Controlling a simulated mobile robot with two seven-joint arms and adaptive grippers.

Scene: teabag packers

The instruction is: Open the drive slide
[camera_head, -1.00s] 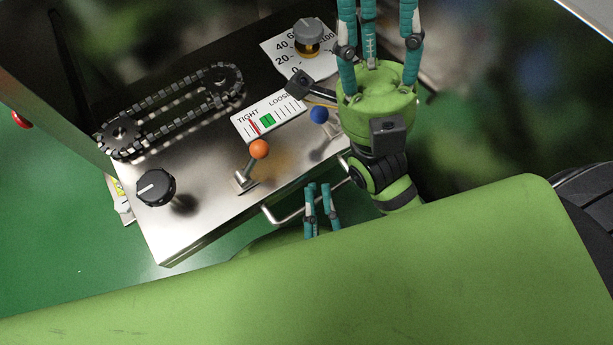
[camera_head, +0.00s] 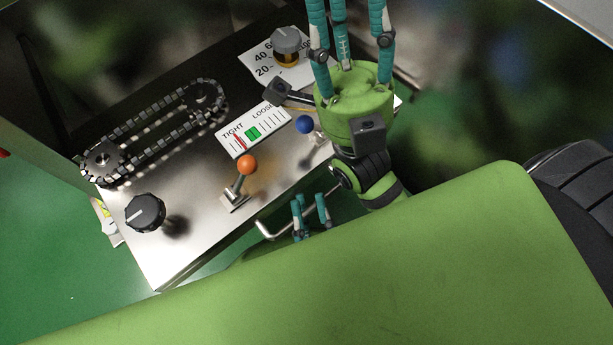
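The slide is not clearly told apart; a bent metal bar handle (camera_head: 266,230) sticks out from the front of the steel machine (camera_head: 190,225).
The panel holds an orange-knobbed lever (camera_head: 246,165), a blue-knobbed lever (camera_head: 305,124), a black dial (camera_head: 145,213), a grey dial (camera_head: 286,40), a TIGHT/LOOSE gauge (camera_head: 252,131) and a chain drive (camera_head: 155,130). Green floor (camera_head: 50,240) is clear at the left.

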